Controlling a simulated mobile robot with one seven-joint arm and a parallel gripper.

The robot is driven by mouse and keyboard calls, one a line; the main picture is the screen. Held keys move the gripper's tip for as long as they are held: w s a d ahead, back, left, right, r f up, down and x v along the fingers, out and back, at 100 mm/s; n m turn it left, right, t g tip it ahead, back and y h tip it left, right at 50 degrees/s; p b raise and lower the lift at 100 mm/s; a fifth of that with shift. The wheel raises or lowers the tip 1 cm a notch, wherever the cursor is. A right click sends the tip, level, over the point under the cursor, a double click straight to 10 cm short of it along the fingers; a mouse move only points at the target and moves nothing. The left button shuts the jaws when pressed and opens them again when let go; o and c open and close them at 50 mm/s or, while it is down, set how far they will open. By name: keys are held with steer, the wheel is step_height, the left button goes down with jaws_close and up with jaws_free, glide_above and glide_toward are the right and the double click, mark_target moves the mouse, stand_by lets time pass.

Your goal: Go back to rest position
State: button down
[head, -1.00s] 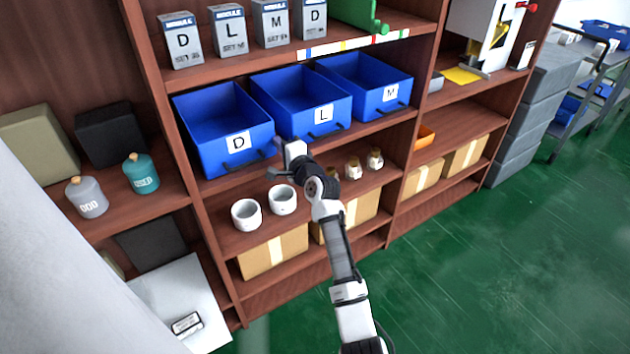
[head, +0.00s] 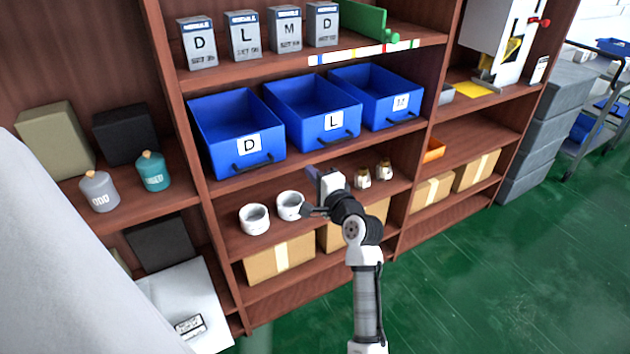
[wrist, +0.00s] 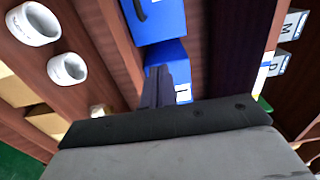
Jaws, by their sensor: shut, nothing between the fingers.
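My gripper (head: 313,177) is in front of the shelf in the head view, at the end of my raised arm, just below the blue bin labelled L (head: 313,112). In the wrist view its fingers (wrist: 158,86) are together with nothing between them. They point toward the blue bins, and a blue bin (wrist: 165,60) shows behind the fingertips. The gripper appears apart from the bins. The blue bin labelled D (head: 236,130) is to its upper left and a third blue bin (head: 376,95) to its upper right.
White round containers (head: 254,218) stand on the shelf below the bins, close to my gripper. Small bottles (head: 384,170) stand to its right. Boxes (head: 280,257) fill the lower shelf. Grey and teal bottles (head: 153,171) stand at left. The green floor (head: 480,270) at right is clear.

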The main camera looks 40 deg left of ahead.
steer(key=shift+s+d, duration=0.2)
steer(key=shift+d, duration=0.25)
